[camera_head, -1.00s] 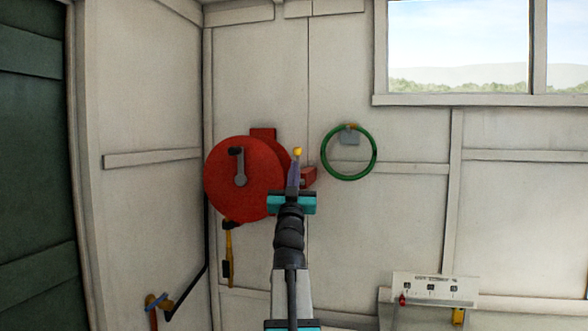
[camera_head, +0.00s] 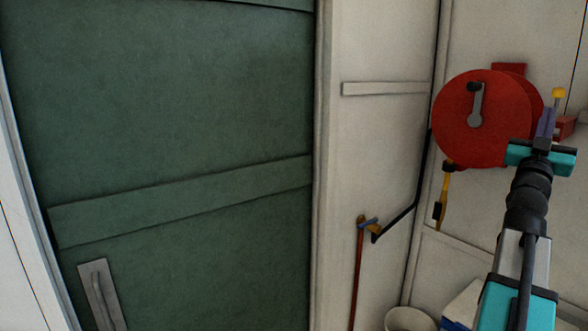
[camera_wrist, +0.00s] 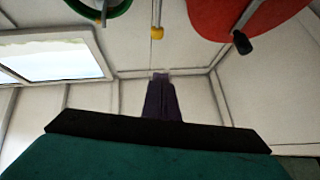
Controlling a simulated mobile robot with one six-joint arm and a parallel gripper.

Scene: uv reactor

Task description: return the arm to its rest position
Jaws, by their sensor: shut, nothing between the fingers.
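My arm reaches up from the lower right corner in the head view. My gripper (camera_head: 547,122) is at its upper end, with the dark purple fingers together and empty. In the head view it overlaps the right side of the red reel (camera_head: 470,125) on the wall; the gap in depth cannot be judged. In the wrist view the closed fingers (camera_wrist: 162,98) point toward a pale wall corner, and no object is between them.
A green door (camera_head: 190,120) with a handle (camera_head: 102,295) fills the left. A wall tap and pipe (camera_head: 367,223), a yellow-handled tool (camera_head: 443,195) and a whitish bucket (camera_head: 409,320) are near the corner. A yellow knob (camera_head: 558,92) shows beside the fingertips. The wrist view shows a window (camera_wrist: 55,60).

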